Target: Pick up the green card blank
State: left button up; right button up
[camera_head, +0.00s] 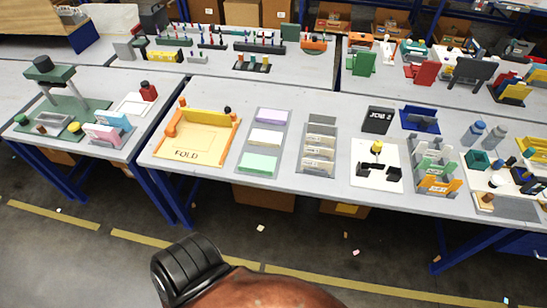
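A light green card blank, or a stack of them (259,163), lies in the near compartment of a grey three-part tray (238,164) on the middle table. The white card blanks (265,137) lie in the compartment behind it and the lilac card blanks (272,115) in the far one. Nothing covers the green card. Neither of my grippers shows in the head view. A black ribbed part and a brown-red part at the bottom edge look like my own body, well short of the table.
A yellow-orange folding jig marked FOLD (196,154) stands left of the tray. A grey rack with pale slips (318,152) stands right of it. Farther right are a black JOB sign (377,120) and a white board (376,178). Open floor lies before the table's front edge.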

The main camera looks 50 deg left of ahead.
aim_at(261, 164)
jog(key=u, duration=0.4)
jog(key=i, duration=0.8)
jog(key=u, duration=0.65)
